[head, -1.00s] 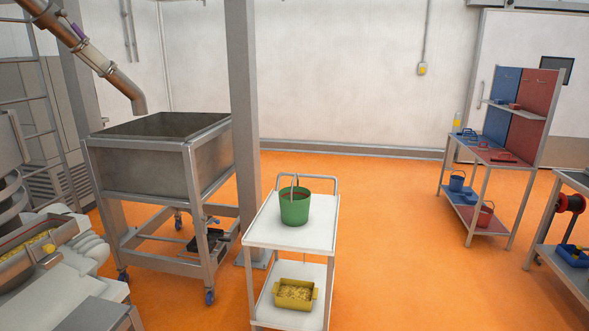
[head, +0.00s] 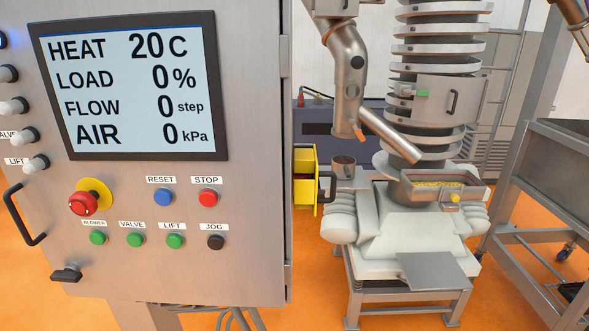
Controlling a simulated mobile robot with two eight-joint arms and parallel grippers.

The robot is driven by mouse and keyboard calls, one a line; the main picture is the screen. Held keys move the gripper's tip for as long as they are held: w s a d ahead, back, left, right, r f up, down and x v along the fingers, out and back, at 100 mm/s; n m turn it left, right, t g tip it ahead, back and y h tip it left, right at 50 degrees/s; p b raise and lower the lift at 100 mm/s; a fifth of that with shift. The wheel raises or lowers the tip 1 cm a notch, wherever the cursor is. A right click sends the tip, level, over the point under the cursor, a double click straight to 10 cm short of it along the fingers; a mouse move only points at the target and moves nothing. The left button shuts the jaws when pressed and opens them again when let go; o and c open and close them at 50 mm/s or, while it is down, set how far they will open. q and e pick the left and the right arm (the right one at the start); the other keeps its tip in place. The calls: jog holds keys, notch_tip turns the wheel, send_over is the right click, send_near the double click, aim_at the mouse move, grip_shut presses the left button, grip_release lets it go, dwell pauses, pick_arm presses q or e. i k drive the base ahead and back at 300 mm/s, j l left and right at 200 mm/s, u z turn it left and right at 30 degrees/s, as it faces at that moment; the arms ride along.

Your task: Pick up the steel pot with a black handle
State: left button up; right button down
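A small steel pot (head: 343,170) with dark reddish contents stands upright in the head view, right of the control cabinet and left of the spiral machine. A black handle shape (head: 325,188) shows at its left side; I cannot tell for certain that it joins the pot. The pot's base is partly hidden by the pale machine parts around it. Neither of my grippers is in view.
A large control cabinet (head: 240,240) with a screen (head: 130,85) fills the near left. A yellow holder (head: 305,170) is beside it. A steel pipe (head: 346,75) hangs above the pot. A trough (head: 430,188) holds yellow bits. Orange floor (head: 315,290) shows below.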

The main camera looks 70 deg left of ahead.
aim_at(344, 166)
jog(key=u, duration=2.05)
jog(key=i+l+z, duration=0.25)
jog(key=i, duration=0.3)
jog(key=i+z, duration=0.25)
jog(key=i, duration=0.25)
jog(key=i+j+u, duration=0.15)
jog(key=i+u, duration=0.25)
jog(key=i, duration=0.3)
jog(key=i+u, duration=0.4)
jog(key=i, duration=0.3)
